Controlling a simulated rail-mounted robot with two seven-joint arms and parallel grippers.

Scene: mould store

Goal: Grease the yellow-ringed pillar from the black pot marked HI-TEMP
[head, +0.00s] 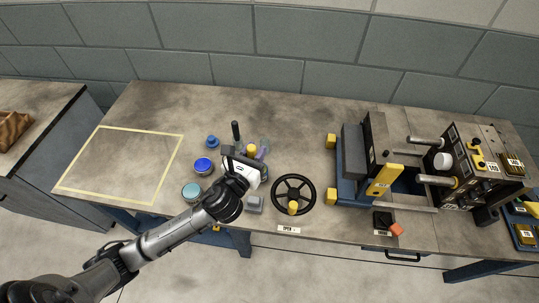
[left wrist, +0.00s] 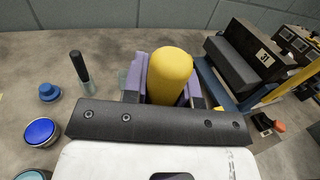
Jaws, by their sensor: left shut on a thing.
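My left gripper (head: 252,156) is shut on a yellow round-topped handle (left wrist: 170,75), which stands up between its purple-padded fingers in the left wrist view. The handle's lower end is hidden by the gripper. Two bare pillars stick out leftward from the mould half on the right; the front pillar (head: 434,181) has a yellow ring at its root, and the back pillar (head: 425,141) shows no clear ring. Pots with a blue lid (head: 203,165) and a teal lid (head: 191,192) stand left of the gripper. I make out no black pot marked HI-TEMP. My right gripper is not in view.
A black-handled tool (head: 236,131) stands upright behind the gripper, near a small blue knobbed object (head: 212,141). A black handwheel (head: 293,194) and grey block (head: 254,204) lie to the right and front. The yellow-outlined area (head: 120,165) is empty.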

